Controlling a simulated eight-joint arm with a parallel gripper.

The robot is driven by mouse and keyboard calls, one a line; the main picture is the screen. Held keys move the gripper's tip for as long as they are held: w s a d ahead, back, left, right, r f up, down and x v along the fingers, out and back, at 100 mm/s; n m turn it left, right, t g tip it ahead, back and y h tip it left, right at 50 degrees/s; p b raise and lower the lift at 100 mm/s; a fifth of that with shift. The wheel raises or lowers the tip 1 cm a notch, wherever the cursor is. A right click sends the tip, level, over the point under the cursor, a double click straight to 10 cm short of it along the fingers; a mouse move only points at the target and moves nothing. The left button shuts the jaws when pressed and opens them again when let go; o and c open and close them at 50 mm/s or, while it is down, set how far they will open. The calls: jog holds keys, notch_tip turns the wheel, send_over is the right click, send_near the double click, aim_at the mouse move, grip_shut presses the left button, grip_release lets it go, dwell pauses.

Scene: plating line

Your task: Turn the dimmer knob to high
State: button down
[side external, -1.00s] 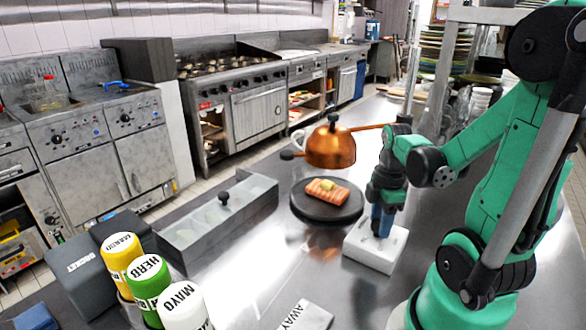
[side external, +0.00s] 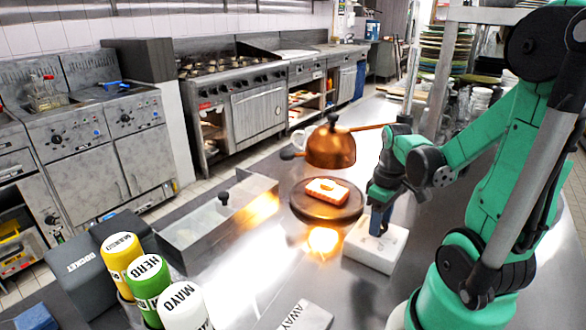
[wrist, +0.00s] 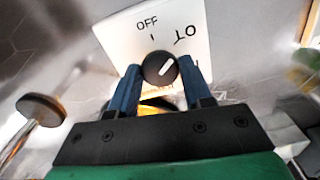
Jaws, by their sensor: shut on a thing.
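In the side view, my fingers hide the knob. The copper lamp (side external: 331,148) is lit, with a bright glow below it.
A dark round plate (side external: 303,207) holds a salmon piece (side external: 327,191) under the lamp. A clear-lidded bin (side external: 190,240), sauce bottles (side external: 150,280) and an AWAY plate (side external: 305,316) stand nearer the camera. Free counter lies between bin and dimmer.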

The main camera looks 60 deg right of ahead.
jog(key=m, duration=1.3)
jog(key=shift+m, duration=0.3)
dwell(0.4)
jog(key=shift+c, duration=1.9)
grip_release()
jog(key=shift+r, duration=2.8)
